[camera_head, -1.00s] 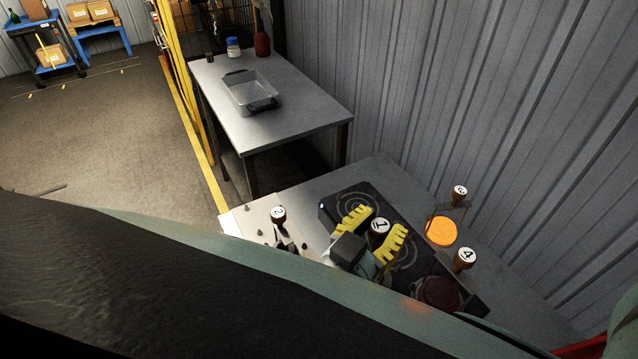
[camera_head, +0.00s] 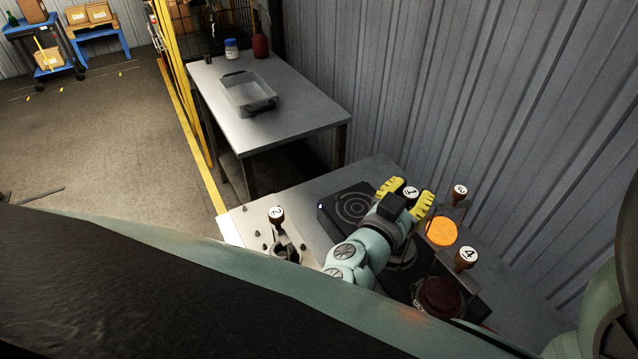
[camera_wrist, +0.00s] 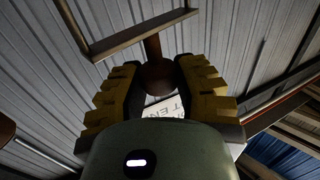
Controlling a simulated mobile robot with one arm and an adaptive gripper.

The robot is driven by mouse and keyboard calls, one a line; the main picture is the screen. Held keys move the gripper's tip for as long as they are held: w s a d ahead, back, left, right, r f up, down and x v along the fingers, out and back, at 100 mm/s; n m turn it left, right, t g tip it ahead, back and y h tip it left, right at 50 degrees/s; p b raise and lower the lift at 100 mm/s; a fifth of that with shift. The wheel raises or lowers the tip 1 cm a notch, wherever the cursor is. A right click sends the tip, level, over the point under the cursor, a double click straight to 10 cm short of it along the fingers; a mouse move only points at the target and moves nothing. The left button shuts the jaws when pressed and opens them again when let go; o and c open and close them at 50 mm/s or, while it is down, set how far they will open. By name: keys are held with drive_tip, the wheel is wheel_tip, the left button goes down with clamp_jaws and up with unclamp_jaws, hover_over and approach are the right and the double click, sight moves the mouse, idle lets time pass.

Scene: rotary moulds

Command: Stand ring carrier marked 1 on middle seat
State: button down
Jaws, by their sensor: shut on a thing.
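The ring carrier marked 1 (camera_head: 411,192) has a brown knob with a white numbered top. My gripper (camera_head: 407,194) has yellow fingers on both sides of this knob and is shut on it. In the wrist view, the brown handle (camera_wrist: 158,76) sits between the fingers, with a stem and metal crossbar beyond it. The black base (camera_head: 327,213) has a bare ringed seat (camera_head: 352,208) at its left. The middle seat (camera_head: 403,258) is mostly hidden by my arm. A dark red disc (camera_head: 438,298) is at the right end. The held carrier's lower part is hidden in the head view.
Carrier 3 (camera_head: 460,190) and an orange disc (camera_head: 441,231) stand just right of my gripper; carrier 4 (camera_head: 467,257) is nearer. Carrier 2 (camera_head: 277,214) stands on a pale plate (camera_head: 240,222) at left. A corrugated wall (camera_head: 480,100) bounds the back.

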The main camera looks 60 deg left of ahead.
drive_tip(key=shift+f, duration=0.45)
drive_tip(key=shift+w+f, duration=0.1)
drive_tip(key=c, duration=0.7)
unclamp_jaws()
drive_tip(key=shift+b+v, duration=0.8)
drive_tip(key=shift+v, duration=5.35)
drive_tip(key=shift+a, duration=0.1)
